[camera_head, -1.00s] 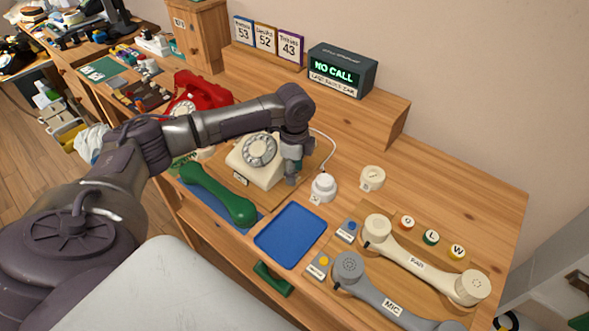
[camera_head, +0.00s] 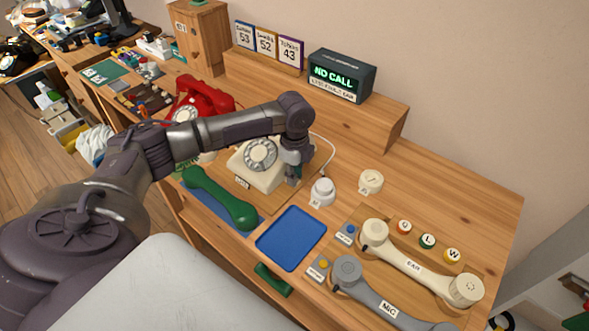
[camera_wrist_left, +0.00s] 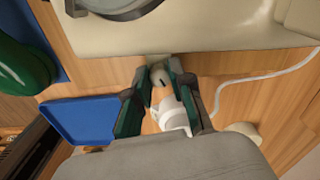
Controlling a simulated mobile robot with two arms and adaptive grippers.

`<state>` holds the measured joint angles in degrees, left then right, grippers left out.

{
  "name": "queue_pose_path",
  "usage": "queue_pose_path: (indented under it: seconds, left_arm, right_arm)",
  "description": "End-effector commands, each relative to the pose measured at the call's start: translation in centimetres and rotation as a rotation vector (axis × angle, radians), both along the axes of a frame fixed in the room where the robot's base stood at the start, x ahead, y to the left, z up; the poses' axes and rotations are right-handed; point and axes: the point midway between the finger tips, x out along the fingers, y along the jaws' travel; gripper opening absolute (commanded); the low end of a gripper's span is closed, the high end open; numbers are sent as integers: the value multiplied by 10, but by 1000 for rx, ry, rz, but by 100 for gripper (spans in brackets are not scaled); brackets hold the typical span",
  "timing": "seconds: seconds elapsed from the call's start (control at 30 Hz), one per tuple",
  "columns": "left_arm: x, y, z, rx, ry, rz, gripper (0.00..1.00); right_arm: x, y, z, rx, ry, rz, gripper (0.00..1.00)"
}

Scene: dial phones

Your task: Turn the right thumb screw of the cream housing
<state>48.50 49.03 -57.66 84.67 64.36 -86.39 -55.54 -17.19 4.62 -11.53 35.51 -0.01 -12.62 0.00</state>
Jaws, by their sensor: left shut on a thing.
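The cream housing (camera_head: 246,177) with its grey dial (camera_head: 260,154) sits on a wooden board on the desk, and its side fills the top of the left wrist view (camera_wrist_left: 200,33). My left gripper (camera_head: 291,178) reaches down at the housing's right side. In the left wrist view, my left gripper (camera_wrist_left: 159,73) has its green-lined fingers on either side of a small pale knob, the right thumb screw (camera_wrist_left: 158,77), beside the housing wall. The fingers are shut on it. The screw is hidden by the gripper in the head view. My right gripper is not in view.
A white round part (camera_head: 322,191) stands just right of the gripper, with a white cord behind. The green handset (camera_head: 218,198) and blue tray (camera_head: 291,238) lie in front. A red phone (camera_head: 204,97) is left, behind my arm. Cream and grey handsets lie to the right.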

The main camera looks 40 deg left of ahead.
Motion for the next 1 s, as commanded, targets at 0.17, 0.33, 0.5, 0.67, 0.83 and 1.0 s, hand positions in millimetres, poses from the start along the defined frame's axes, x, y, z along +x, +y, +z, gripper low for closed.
queue_pose_path:
  seconds: [0.17,0.33,0.5,0.67,0.83,1.0]
  left_arm:
    - [-1,-1,5,-2,3,-159,0]
    - [-1,-1,4,-2,1,-321,0]
    - [-1,-1,3,-3,1,-480,0]
    - [0,-1,2,-2,-1,-617,0]
    - [0,-1,2,-1,-1,-736,0]
    - [0,0,1,-1,1,-821,0]
  right_arm:
    - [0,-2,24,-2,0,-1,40]
    - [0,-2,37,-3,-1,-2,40]
    - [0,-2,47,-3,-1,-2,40]
    - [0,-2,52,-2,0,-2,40]
    - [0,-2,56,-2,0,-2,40]
    - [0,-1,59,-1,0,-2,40]
